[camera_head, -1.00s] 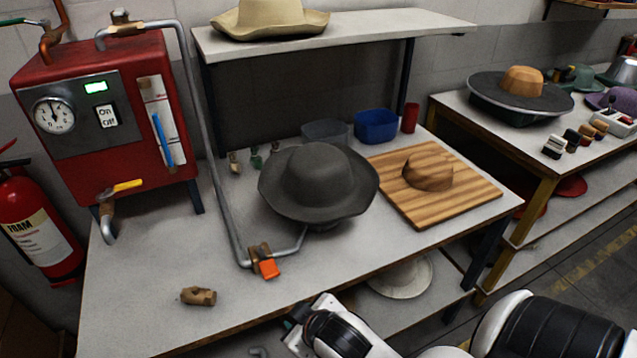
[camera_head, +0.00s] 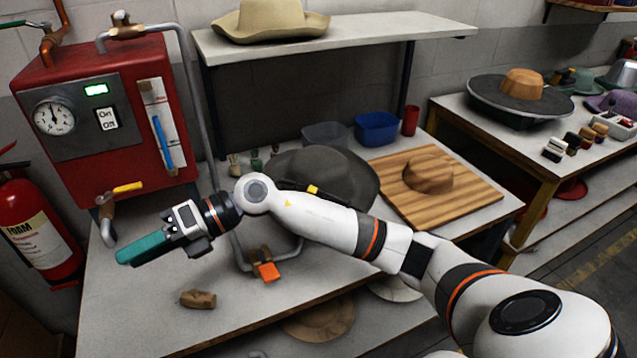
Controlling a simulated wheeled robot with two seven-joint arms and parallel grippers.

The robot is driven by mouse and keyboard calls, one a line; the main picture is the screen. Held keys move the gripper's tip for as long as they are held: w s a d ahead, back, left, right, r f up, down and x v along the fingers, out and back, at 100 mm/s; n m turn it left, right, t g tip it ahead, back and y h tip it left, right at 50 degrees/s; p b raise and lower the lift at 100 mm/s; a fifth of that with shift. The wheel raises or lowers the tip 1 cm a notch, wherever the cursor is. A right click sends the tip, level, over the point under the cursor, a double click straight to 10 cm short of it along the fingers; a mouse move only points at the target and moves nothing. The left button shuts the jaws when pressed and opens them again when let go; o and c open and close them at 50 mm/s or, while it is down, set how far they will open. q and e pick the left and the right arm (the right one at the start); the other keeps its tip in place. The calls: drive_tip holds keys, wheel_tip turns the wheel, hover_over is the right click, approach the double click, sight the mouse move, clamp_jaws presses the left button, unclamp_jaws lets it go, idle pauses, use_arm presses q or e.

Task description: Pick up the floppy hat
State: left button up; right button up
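A dark grey floppy hat (camera_head: 312,163) with a wide wavy brim sits in the middle of the workbench, by the metal pipe. My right arm passes in front of it and hides its lower front brim. My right gripper (camera_head: 142,249) has teal fingers and points left over the left part of the bench, well to the left of the hat and apart from it. I see the fingers side-on, so I cannot tell whether they are open or shut. My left gripper is not in view.
A red steam box (camera_head: 125,85) stands at the back left. A wooden board (camera_head: 470,203) with a hat block (camera_head: 428,174) lies right of the hat. A beige hat (camera_head: 272,18) is on the shelf above. A small brown fitting (camera_head: 198,299) lies on the bench front.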

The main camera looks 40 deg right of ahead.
drive_tip(key=w+d+f+n+g+h, duration=0.1)
drive_tip(key=w+d+f+h, duration=0.1)
drive_tip(key=d+h, duration=0.45)
drive_tip(key=w+d+f+n+h, duration=0.1)
drive_tip(key=w+d+f+h, duration=0.2)
drive_tip(key=d, duration=0.6)
drive_tip(key=d+r+m+g+h, duration=0.1)
drive_tip(key=d+r+h, duration=0.15)
drive_tip(key=d, duration=0.45)
drive_tip(key=d+r+m+h, duration=0.1)
drive_tip(key=d+h, duration=0.3)
drive_tip(key=d, duration=0.2)
drive_tip(key=f, duration=0.2)
drive_tip(key=f+p, duration=0.1)
drive_tip(key=f, duration=0.2)
drive_tip(key=shift+s+d+f, duration=0.15)
drive_tip(key=shift+s+f, duration=0.15)
drive_tip(key=f, duration=0.1)
drive_tip(key=f+p, duration=0.1)
drive_tip(key=f, duration=0.1)
drive_tip(key=f+p, duration=0.1)
drive_tip(key=shift+w+a+f, duration=0.25)
drive_tip(key=shift+a+f, duration=0.05)
drive_tip(key=shift+f, duration=0.5)
clamp_jaws()
